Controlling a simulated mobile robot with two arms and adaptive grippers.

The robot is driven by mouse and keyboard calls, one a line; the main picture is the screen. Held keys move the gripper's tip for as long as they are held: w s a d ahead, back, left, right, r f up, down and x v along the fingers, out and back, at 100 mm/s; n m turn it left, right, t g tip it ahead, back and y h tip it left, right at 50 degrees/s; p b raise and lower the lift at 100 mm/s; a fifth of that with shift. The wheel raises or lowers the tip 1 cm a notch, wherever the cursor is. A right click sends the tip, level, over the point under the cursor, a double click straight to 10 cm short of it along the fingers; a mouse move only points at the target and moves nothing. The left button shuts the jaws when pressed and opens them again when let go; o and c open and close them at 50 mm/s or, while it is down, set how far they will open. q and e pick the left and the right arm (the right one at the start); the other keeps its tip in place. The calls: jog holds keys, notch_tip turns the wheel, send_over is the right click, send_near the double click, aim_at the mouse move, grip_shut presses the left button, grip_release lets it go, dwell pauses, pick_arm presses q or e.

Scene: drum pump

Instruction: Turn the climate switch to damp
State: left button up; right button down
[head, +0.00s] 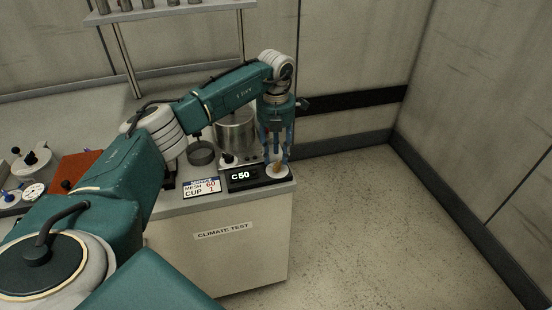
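A steel pot (236,137) stands near the bench's right end, with a small dark knob (228,158) at its front. I cannot tell for certain that this knob is the climate switch, and its setting is too small to read. A black display box (243,179) in front reads "C 50". A small white dish (277,172) with brown matter lies at its right end. My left gripper (277,159) points down just above or at the dish, right of the knob. Its fingers stand apart, with nothing clearly held. My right gripper is out of view.
A "CLIMATE TEST" label (223,231) is on the bench front. A sign (202,188) reading "MESH 60 CUP 1" lies left of the display. A dark round cup (201,153) stands behind it. My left arm hides much of the bench. The floor (380,230) at right is clear.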

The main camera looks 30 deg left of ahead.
pick_arm(q)
notch_tip(320, 180, up, 9)
jog(key=shift+r, duration=0.15)
dwell(0.5)
